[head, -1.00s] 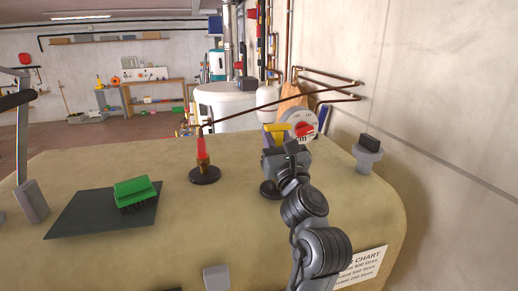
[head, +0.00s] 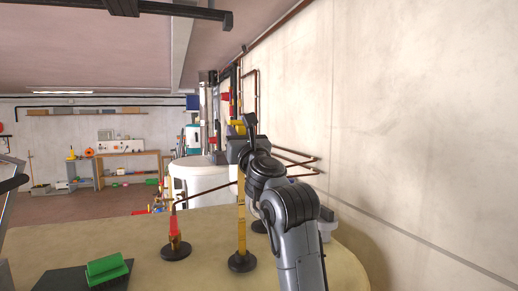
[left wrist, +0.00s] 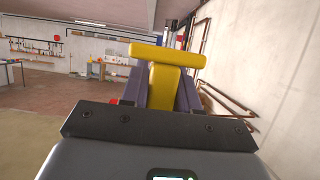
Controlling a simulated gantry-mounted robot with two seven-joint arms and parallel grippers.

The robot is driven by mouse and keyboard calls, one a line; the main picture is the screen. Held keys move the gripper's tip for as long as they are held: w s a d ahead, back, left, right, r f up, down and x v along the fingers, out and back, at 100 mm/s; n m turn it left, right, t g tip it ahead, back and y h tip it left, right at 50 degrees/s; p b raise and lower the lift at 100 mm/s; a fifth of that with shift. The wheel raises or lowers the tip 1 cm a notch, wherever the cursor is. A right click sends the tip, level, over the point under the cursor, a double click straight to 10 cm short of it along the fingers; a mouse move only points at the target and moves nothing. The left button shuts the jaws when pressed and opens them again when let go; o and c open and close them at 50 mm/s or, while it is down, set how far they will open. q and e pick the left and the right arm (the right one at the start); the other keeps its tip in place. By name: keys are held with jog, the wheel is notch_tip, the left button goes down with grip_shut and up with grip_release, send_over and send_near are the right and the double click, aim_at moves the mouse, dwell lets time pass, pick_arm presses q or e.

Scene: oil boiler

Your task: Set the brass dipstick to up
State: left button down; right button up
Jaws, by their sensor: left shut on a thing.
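The brass dipstick (head: 241,210) is a flat yellow strip standing upright out of a round black base (head: 242,262) on the tan tank top. A long length of it shows above the base. My left gripper (head: 238,145) is shut on its upper end, just below the yellow crossbar handle. In the left wrist view the yellow T-shaped handle (left wrist: 166,56) sticks up between the two fingers. My left arm hides part of the tank top to the right. My right gripper is not in view.
A red and yellow stick (head: 174,235) stands in another black base (head: 175,252) to the left. A green brush (head: 108,268) lies on a dark mat (head: 66,281). A pale wall (head: 420,150) rises at the right; a white cylinder (head: 200,180) stands behind.

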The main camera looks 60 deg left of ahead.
pick_arm(q)
jog(key=shift+d+r, duration=0.15)
jog(key=shift+r, duration=0.25)
jog(key=c, duration=0.9)
grip_release()
jog(key=shift+f, duration=0.1)
jog(key=shift+d+f+b, duration=0.3)
jog(key=shift+d+b, duration=0.05)
jog(key=shift+b, duration=0.05)
jog(key=shift+b+v, duration=2.4)
jog(key=shift+v, duration=2.45)
jog(key=shift+d+r, duration=0.1)
